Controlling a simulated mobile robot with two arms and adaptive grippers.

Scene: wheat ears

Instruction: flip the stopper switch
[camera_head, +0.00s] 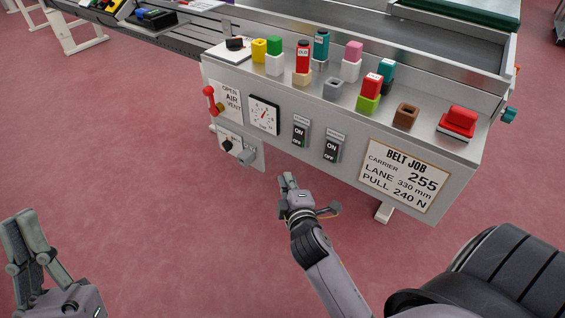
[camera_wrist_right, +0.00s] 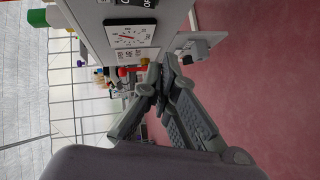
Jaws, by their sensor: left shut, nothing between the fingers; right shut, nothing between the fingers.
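Two rocker switches with ON and OFF lettering sit on the front panel of a grey conveyor unit, a left one (camera_head: 299,134) and a right one (camera_head: 332,148). The small labels above them are too small to read, so I cannot tell which is the stopper switch. My right gripper (camera_head: 287,180) is shut and empty, below and in front of the panel, apart from both switches. In the right wrist view its fingertips (camera_wrist_right: 160,74) meet in front of the panel's lower edge. My left gripper (camera_head: 24,216) is shut and empty over the floor at the lower left.
The panel also carries a red vent lever (camera_head: 212,99), a dial gauge (camera_head: 264,114), a lower plate with a black knob (camera_head: 227,146) and grey handle (camera_head: 247,157), and a sign (camera_head: 404,176). Coloured blocks and a red button (camera_head: 460,120) stand on the ledge above.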

